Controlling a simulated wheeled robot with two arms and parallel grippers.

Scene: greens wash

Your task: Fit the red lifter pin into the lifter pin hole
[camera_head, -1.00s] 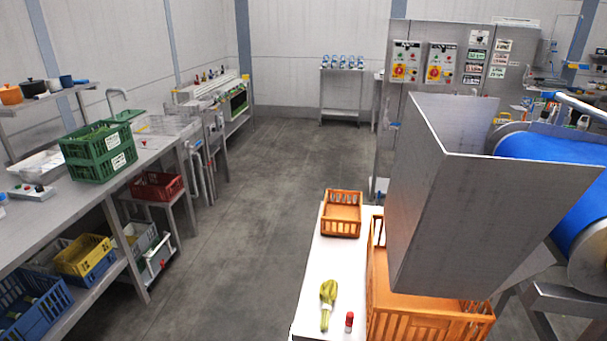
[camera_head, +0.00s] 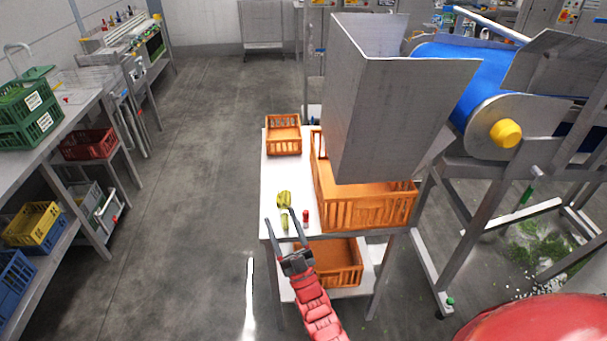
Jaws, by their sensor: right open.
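A small red piece (camera_head: 306,215), which looks like the red lifter pin, stands on the white-topped table (camera_head: 274,178) near its front edge. My right gripper (camera_head: 279,215) is open, its two fingers spread, just left of and in front of the red piece and apart from it. A yellow-green bundle (camera_head: 284,199) lies on the table just beyond the fingertips. I cannot make out the lifter pin hole. My left gripper is not in view.
An orange crate (camera_head: 368,213) stands right of the red piece, under a metal chute (camera_head: 395,120). A smaller orange crate (camera_head: 283,145) sits at the table's back. Another orange crate (camera_head: 335,268) is on the lower shelf. A blue conveyor (camera_head: 460,75) is at right. Floor left is clear.

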